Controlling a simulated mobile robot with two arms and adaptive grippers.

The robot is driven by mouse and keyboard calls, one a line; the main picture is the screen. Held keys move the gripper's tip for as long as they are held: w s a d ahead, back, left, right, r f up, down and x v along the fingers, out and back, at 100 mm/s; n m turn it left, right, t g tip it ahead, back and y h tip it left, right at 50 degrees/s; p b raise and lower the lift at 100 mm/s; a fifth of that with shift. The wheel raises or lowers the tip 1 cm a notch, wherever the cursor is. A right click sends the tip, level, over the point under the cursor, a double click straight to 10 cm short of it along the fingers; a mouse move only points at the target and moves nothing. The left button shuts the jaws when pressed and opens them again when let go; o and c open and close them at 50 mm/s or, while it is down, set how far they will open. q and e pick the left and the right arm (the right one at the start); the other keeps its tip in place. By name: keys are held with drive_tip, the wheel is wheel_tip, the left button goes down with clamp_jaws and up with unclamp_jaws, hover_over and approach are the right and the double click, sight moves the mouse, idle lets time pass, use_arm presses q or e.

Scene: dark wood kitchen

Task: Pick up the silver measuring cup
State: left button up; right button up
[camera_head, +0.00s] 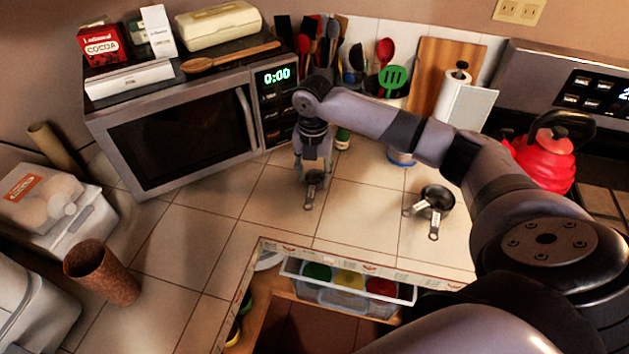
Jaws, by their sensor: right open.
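A small dark silver measuring cup (313,177) lies on the tiled counter in front of the microwave, its short handle pointing toward the counter's front edge. My right gripper (313,169) points down at this cup, open, with a fingertip showing on either side of the cup's bowl. I cannot tell whether the fingers touch it. More measuring cups (437,197) lie nested to the right, with handles sticking out left and toward the front. My left gripper is not in view.
The microwave (180,138) stands close behind my right gripper. Utensil holders, a cutting board (442,66) and a paper towel roll (454,98) stand at the back. A red kettle (543,160) is right. An open drawer (345,301) lies below the counter edge.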

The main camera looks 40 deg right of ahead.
sight(312, 187)
wheel_tip(312, 187, down, 4)
drive_tip(key=shift+a+p, duration=0.15)
drive_tip(key=shift+p, duration=0.35)
drive_tip(key=shift+c, duration=0.4)
clamp_jaws()
